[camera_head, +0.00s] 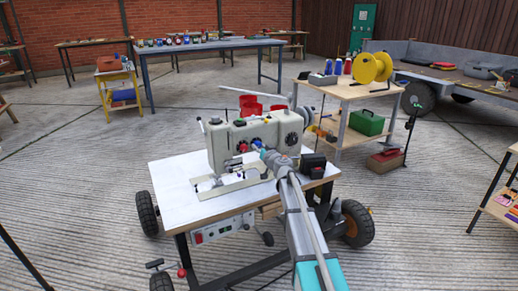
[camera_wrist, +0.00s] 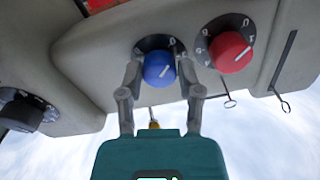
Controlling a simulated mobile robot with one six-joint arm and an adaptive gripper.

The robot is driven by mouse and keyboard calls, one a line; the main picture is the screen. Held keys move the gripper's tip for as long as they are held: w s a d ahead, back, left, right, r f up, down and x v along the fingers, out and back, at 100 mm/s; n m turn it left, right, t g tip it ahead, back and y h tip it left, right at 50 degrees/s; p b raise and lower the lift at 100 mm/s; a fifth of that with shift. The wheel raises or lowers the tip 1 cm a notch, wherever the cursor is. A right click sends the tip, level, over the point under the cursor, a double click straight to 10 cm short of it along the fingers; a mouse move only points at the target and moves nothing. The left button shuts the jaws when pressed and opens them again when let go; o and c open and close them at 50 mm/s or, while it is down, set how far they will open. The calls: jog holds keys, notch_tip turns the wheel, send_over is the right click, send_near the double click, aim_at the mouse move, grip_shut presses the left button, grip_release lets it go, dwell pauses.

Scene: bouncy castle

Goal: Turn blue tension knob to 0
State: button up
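The blue tension knob (camera_wrist: 159,71) is on the pale sewing machine (camera_head: 235,135), in front of a dark numbered dial. Its white pointer line slants to the upper right in the wrist view; the dial marks are too small to read surely. My gripper (camera_wrist: 160,64) has one finger on each side of the blue knob, tips apart, with narrow gaps seeming to show beside it. Contact cannot be made out. In the head view my gripper (camera_head: 266,153) is at the machine's front, partly covering the knob area.
A red knob (camera_wrist: 231,52) sits close beside my right finger, and a black knob (camera_wrist: 20,112) is at left. Thin metal hooks hang below the red knob. The machine stands on a wheeled white-topped table (camera_head: 178,190). A shelf with a yellow reel (camera_head: 372,68) stands behind at right.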

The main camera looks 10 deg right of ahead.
jog(key=o, duration=0.4)
jog(key=shift+c, duration=0.2)
jog(key=v, duration=1.2)
